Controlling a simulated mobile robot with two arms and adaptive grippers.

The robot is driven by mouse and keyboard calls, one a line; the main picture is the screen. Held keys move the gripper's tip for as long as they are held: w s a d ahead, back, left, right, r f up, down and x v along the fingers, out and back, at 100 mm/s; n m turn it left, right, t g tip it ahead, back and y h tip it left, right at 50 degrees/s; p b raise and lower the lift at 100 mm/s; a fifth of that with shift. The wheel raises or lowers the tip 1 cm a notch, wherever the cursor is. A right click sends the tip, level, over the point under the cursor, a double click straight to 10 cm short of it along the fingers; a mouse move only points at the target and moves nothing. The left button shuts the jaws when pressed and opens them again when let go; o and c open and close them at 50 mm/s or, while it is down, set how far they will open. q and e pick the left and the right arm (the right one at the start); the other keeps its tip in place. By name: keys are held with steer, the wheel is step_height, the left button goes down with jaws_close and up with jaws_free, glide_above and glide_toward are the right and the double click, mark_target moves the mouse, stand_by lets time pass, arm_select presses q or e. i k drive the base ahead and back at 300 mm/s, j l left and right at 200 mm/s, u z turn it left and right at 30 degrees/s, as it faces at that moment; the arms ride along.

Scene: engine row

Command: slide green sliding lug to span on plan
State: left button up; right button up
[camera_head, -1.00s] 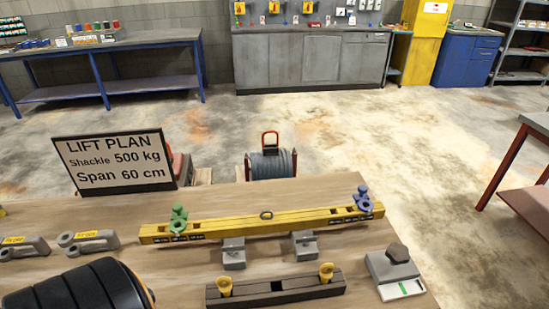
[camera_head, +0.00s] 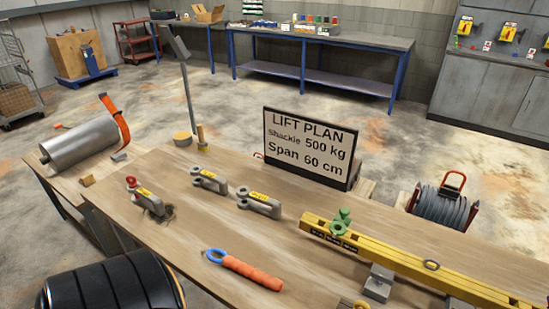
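The green sliding lug (camera_head: 341,221) sits on the yellow beam (camera_head: 405,259) near its left end, over dark scale labels too small to read. The beam rests on grey blocks (camera_head: 379,283), and its right end runs out of the picture. The lift plan sign (camera_head: 308,148) stands behind the beam and reads "Shackle 500 kg, Span 60 cm". Neither gripper shows; only a black rounded arm part of mine is at the lower left.
Several grey shackles (camera_head: 260,203) with yellow tags lie left of the beam on the wooden table (camera_head: 200,235). An orange-handled tool with a blue loop (camera_head: 245,270) lies in front. A metal cylinder (camera_head: 80,143) is at the far left. A cable reel (camera_head: 440,205) stands behind the table.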

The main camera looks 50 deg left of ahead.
mark_target(341, 220)
steer(key=u, duration=0.95)
steer(key=k+u, duration=0.1)
